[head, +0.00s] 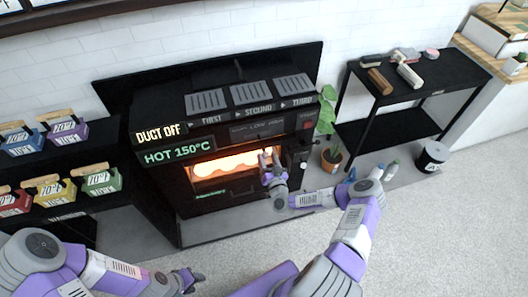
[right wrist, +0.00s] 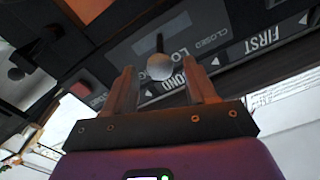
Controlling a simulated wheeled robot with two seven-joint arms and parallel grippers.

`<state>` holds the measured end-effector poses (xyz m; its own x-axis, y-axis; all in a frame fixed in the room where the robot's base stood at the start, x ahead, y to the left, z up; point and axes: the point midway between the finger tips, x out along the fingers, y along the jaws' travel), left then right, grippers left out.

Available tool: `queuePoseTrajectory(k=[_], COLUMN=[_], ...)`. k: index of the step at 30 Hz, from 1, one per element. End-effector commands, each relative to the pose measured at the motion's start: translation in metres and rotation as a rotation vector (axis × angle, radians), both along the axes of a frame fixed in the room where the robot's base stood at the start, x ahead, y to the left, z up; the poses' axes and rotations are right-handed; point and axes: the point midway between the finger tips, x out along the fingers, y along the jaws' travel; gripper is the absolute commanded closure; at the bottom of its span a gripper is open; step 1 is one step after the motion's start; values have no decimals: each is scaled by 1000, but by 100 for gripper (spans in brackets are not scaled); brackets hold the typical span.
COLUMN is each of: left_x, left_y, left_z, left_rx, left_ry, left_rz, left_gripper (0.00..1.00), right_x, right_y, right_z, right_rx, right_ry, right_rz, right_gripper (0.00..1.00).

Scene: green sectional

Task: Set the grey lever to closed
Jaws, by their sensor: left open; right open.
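The grey lever (right wrist: 160,67) shows in the right wrist view as a round pale grey knob on a short dark stem. It stands out from a dark panel (right wrist: 205,32) printed with "CLOSED" and "LO…", the rest hidden. My right gripper (right wrist: 161,72) is open, with one finger on either side of the knob in the picture; I see gaps and cannot tell the depth. In the head view my right gripper (head: 268,158) is in front of the black oven (head: 190,120), and I cannot make out the lever there. My left gripper (head: 188,279) is low at the front, away from the oven.
The oven window (head: 222,165) glows orange; a sign (head: 180,152) reads "HOT 150°C". A potted plant (head: 331,155) and a black side table (head: 415,85) stand right of the oven. Coloured boxes (head: 70,132) fill a shelf at left. Carpet in front is clear.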

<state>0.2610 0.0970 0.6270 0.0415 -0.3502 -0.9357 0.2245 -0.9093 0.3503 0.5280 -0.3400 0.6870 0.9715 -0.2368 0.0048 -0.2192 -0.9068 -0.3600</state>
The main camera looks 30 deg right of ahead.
Motion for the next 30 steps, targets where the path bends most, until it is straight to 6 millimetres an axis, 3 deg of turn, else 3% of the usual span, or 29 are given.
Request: queuePoseTrajectory(k=[9, 20, 30], left_x=[0, 0, 0], left_y=[0, 0, 0], left_z=[-13, -14, -14], left_rx=[0, 0, 0], left_ry=[0, 0, 0], left_rz=[0, 0, 0], left_gripper=[57, 57, 57], right_x=[44, 50, 50], right_y=[-9, -11, -11], right_z=[-2, -1, -1], right_rx=[3, 4, 4], right_ry=[2, 3, 4], right_rz=[2, 3, 3], right_gripper=[43, 43, 94])
